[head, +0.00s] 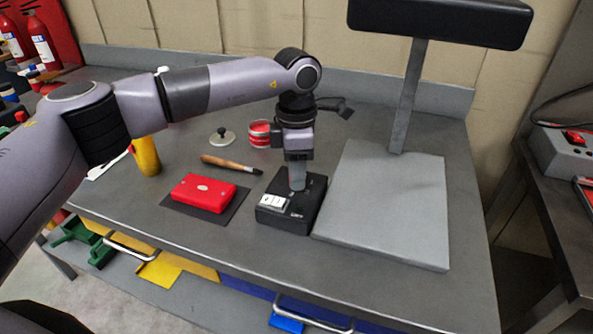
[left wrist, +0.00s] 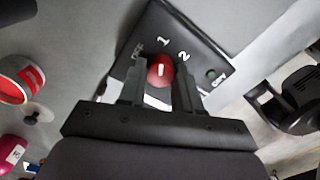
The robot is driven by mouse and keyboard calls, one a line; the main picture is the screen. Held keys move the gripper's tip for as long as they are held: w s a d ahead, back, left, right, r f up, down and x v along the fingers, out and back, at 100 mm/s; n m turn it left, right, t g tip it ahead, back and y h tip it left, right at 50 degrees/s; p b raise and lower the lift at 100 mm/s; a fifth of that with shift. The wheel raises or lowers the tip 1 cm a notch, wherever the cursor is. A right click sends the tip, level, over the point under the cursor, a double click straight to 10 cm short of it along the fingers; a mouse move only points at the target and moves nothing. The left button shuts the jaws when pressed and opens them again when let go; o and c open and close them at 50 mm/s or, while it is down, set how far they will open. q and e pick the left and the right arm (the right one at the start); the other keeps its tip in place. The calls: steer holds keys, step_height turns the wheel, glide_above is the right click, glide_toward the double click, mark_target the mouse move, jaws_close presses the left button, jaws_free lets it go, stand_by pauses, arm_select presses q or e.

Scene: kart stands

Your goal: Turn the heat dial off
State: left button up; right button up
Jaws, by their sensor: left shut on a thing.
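The heat dial (left wrist: 160,70) is a red round knob with a white mark, on top of a black control box (head: 281,216). In the left wrist view the box face (left wrist: 207,55) carries the figures 1 and 2 and more white lettering, partly hidden by the fingers. My left gripper (head: 297,184) points down over the box, and in the left wrist view its fingers (left wrist: 160,85) stand on either side of the dial, shut on it. The head view hides the dial behind the gripper. My right gripper is not in view.
A grey press with a flat plate (head: 390,205) and raised black head (head: 440,18) stands right of the box. Left of it lie a red case (head: 203,193) on a dark mat, a wooden-handled tool (head: 230,164), a red tin (head: 259,134) and a yellow bottle (head: 146,157).

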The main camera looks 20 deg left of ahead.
arm_select(q)
steer(key=n, duration=0.5)
steer(key=shift+r+n+b, duration=0.1)
steer(key=shift+n+b, duration=0.2)
steer(key=n, duration=0.5)
steer(key=shift+n, duration=0.3)
steer(key=o, duration=1)
steer(key=shift+o, duration=0.2)
steer(key=shift+a+r+b, duration=0.1)
steer(key=shift+r+b, duration=0.4)
steer(key=shift+r, duration=3.1)
steer(key=shift+f, duration=0.1)
